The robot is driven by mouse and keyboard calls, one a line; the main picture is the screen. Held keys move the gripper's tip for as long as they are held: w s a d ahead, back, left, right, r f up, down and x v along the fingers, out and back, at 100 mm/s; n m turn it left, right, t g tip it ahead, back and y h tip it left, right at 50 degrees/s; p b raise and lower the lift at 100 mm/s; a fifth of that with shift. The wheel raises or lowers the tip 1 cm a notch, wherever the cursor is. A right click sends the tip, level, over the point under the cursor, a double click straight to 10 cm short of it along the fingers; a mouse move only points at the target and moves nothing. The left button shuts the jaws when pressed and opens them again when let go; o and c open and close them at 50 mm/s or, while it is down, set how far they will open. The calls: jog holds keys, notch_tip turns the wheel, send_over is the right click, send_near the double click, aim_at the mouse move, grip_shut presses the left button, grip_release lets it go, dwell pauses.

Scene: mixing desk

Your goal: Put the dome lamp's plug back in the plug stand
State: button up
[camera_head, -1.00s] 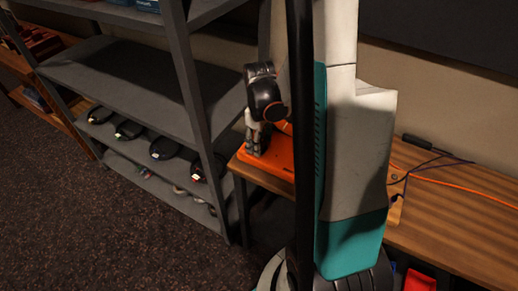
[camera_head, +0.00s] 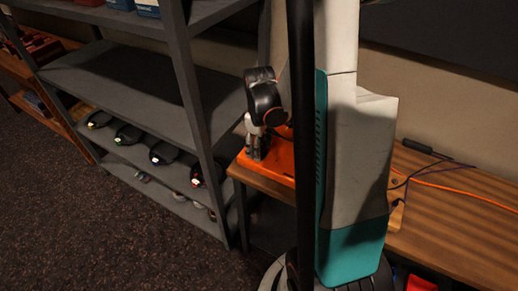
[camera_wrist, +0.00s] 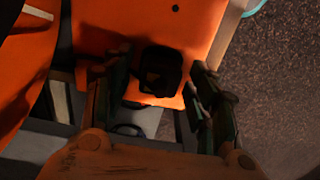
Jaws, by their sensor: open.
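My gripper (camera_head: 255,148) is at the left end of the wooden desk, low over a flat orange piece (camera_head: 280,160). In the wrist view my gripper (camera_wrist: 160,105) is open, one finger on each side of a dark block-shaped thing (camera_wrist: 162,70). This dark thing sits at the edge of the orange surface (camera_wrist: 130,20); I cannot tell whether it is the lamp's plug or a socket. No clear gap or contact with the fingers shows. No dome lamp can be made out, and I cannot identify the plug stand for sure.
A black inline cable piece (camera_head: 417,145) lies at the back of the wooden desk (camera_head: 450,225), with dark and orange cables (camera_head: 450,188) running right. A grey shelf rack (camera_head: 120,85) with dark rounded items stands close on the left. My arm hides the desk's middle.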

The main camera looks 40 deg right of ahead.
dwell(0.6)
grip_shut()
jog(key=shift+r, duration=0.2)
jog(key=shift+r+p, duration=1.95)
jog(key=shift+r, duration=0.9)
